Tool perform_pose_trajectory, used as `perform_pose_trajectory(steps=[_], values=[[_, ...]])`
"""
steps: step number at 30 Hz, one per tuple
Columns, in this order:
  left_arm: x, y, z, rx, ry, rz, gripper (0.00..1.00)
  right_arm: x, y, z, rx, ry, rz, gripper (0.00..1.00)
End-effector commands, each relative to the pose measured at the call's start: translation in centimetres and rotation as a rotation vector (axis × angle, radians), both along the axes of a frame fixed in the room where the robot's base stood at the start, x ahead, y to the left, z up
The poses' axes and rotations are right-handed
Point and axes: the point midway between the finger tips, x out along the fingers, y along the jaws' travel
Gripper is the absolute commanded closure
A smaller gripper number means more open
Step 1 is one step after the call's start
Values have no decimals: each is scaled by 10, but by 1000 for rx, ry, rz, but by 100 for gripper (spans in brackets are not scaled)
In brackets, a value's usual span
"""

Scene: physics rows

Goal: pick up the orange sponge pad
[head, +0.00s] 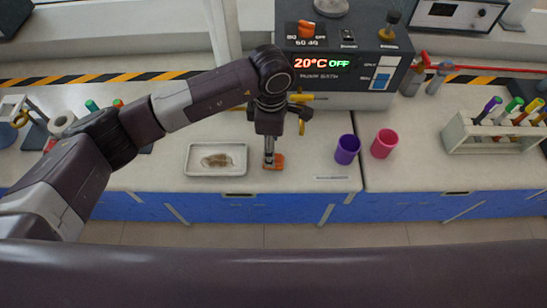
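The orange sponge pad (279,163) lies on the white bench near its front edge, just right of a white tray. My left arm reaches in from the left, and its gripper (269,162) points straight down at the pad. The fingertips overlap the pad's left part in the head view and hide some of it. Whether the fingers are shut on the pad or only beside or above it cannot be told. My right gripper is not in view.
The white tray (190,160) left of the pad holds a small brown animal-like specimen (217,160). A purple cup (347,150) and a pink cup (384,143) stand to the right. A water bath (345,75) stands behind; a tube rack (490,135) is at far right.

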Motion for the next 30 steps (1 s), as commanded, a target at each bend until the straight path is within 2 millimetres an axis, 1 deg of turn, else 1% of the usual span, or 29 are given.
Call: perform_pose_trajectory(steps=[1,5,6,9,12,18,28,29,30], values=[[-3,-1,-3,0,5,0,49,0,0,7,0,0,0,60],[-7,-5,-23,-1,7,1,49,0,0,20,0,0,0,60],[-6,-5,-30,0,6,2,49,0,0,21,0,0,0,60],[-5,-6,-42,-3,4,0,49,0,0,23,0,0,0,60],[-5,-6,-48,-3,2,0,49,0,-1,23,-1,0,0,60],[-5,-6,-48,-4,1,0,49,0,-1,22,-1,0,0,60],[-5,-6,-48,-4,1,0,86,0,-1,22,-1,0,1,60],[-5,-6,-48,-4,1,0,89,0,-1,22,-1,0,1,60],[-5,-6,-48,-4,1,0,89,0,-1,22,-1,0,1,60]])
